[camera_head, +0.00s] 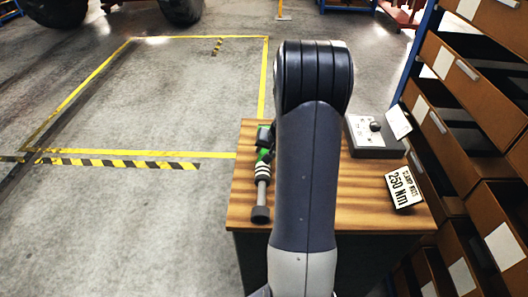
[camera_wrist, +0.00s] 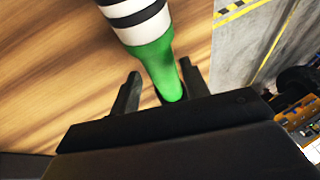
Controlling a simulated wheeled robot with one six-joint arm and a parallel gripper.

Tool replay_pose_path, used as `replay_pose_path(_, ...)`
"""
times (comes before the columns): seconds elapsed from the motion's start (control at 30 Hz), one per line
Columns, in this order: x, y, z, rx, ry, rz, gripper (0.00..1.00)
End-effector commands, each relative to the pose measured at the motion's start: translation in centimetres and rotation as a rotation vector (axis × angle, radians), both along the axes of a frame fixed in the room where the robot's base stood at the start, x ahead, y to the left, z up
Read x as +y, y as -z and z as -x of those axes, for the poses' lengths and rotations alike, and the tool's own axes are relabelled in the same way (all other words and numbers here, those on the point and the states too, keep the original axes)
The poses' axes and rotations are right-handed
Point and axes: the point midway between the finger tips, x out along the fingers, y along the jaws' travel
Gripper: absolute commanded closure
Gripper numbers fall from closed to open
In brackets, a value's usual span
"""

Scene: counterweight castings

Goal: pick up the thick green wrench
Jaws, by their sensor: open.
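The green wrench (camera_head: 262,172) lies along the left part of the wooden table, with a green section, black and white bands and a dark grey end. In the wrist view its green part (camera_wrist: 154,62) and bands show close up. My gripper (camera_wrist: 160,70) is open, with one finger on each side of the green part. The lower end of the green part passes behind the gripper body, and I cannot tell whether the fingers touch it. In the head view my arm hides most of the gripper.
The wooden table (camera_head: 248,213) also bears a grey box with a knob (camera_head: 372,137) and a sign reading 250 Nm (camera_head: 403,188), right of my arm. Shelves with brown bins (camera_head: 455,115) stand close on the right. The floor on the left, marked with yellow tape (camera_head: 190,154), is clear.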

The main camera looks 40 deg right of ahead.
Motion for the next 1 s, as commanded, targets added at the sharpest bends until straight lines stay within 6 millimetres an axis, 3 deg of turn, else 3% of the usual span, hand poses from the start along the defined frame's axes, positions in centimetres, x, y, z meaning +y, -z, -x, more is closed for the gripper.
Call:
replay_pose_path(0.2,0.1,1.8,-1.1,0.0,-0.001,-0.001,0.56)
replay_pose_path(0.5,0.0,2.1,-1.2,-0.001,-0.001,0.0,0.56)
replay_pose_path(1.0,0.0,2.1,-1.2,-0.001,-0.001,0.0,0.97)
